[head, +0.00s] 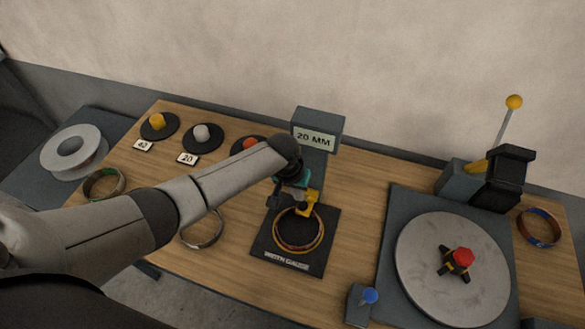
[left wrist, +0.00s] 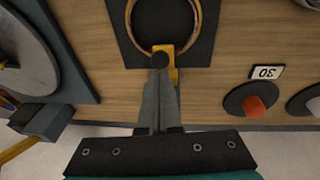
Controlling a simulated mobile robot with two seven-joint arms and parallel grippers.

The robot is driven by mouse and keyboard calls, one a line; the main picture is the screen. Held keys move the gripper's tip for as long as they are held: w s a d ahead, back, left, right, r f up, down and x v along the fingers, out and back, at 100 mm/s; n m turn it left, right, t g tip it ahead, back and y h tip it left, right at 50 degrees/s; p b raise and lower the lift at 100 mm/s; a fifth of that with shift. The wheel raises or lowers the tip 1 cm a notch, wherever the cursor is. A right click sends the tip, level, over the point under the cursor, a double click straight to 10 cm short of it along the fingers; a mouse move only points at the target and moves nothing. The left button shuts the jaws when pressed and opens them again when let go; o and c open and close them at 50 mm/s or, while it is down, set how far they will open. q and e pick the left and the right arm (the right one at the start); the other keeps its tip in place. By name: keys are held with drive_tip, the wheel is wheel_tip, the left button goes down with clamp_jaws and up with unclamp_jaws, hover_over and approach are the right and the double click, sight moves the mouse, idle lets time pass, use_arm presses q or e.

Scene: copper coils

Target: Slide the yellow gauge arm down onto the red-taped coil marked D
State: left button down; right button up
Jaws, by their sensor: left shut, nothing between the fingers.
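The yellow gauge arm (head: 307,204) stands at the back edge of the black width gauge plate (head: 266,247). A copper coil (head: 279,238) lies on this plate; I cannot read a letter on it. My left gripper (head: 287,203) is shut and empty, right beside the yellow arm. In the left wrist view its closed fingers (left wrist: 160,68) overlap part of the yellow arm (left wrist: 172,72), and the coil (left wrist: 130,32) lies just beyond them. I cannot tell whether the fingers touch the arm. My right gripper is not in view.
A grey display (head: 318,137) reads 20 MM behind the gauge. A grey turntable (head: 425,260) with a red knob (head: 463,257) stands at the right. Other coils lie at left (head: 104,184) and far right (head: 538,228). Coloured knobs on black discs line the back left.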

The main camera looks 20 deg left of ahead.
use_arm(q)
drive_tip(key=v, duration=1)
drive_tip(key=shift+w+p, duration=0.15)
drive_tip(key=shift+p, duration=0.25)
idle(0.5)
